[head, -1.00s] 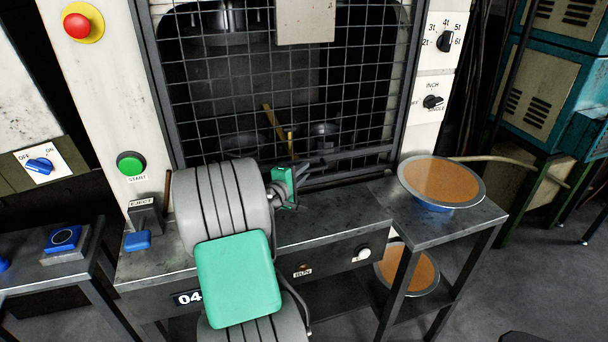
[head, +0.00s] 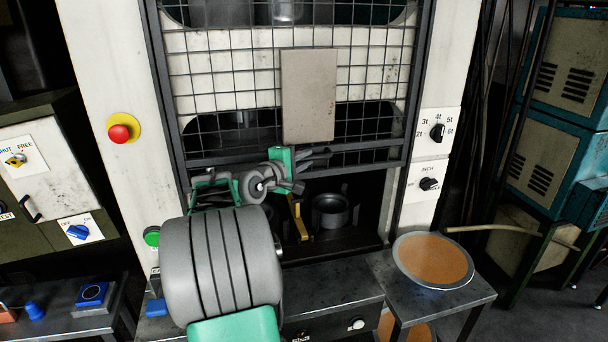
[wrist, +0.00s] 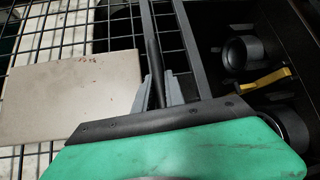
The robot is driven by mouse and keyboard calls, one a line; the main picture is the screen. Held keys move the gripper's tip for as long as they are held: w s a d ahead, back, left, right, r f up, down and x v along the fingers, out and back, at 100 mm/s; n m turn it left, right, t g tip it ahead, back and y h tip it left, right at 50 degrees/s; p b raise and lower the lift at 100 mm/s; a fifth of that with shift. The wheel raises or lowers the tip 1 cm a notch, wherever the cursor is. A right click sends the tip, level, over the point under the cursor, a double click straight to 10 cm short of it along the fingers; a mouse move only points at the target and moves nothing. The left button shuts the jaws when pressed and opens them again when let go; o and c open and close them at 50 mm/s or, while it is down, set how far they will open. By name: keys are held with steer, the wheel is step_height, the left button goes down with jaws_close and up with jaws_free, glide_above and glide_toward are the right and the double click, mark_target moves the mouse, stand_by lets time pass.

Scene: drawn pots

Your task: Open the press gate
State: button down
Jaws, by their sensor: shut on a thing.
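The press gate (head: 365,110) is a dark wire mesh in a frame with a beige plate (head: 308,96) on it. In the head view it is raised part way, with its bottom bar (head: 365,157) above an open gap. My gripper (head: 318,158) is at that bottom bar, near its middle. In the wrist view my gripper (wrist: 160,92) has its grey fingers closed around a dark bar of the gate (wrist: 190,50). My arm hides the left part of the bar in the head view.
Inside the press stand a dark round pot-like part (head: 331,210) and a yellow piece (head: 298,218). A pan with orange filling (head: 433,259) stands on the right side table. A red stop button (head: 120,132) is on the left post, control knobs (head: 437,132) on the right.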

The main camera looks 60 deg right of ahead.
step_height(320, 180, up, 6)
steer(key=shift+r+p, duration=0.25)
steer(key=shift+p, duration=0.55)
steer(key=c, duration=1.4)
jaws_free()
steer(key=shift+f, duration=0.1)
steer(key=a+r+b, duration=0.1)
steer(key=a+b, duration=0.2)
steer(key=a, duration=0.4)
steer(key=shift+w+a, duration=0.4)
steer(key=shift+w, duration=0.05)
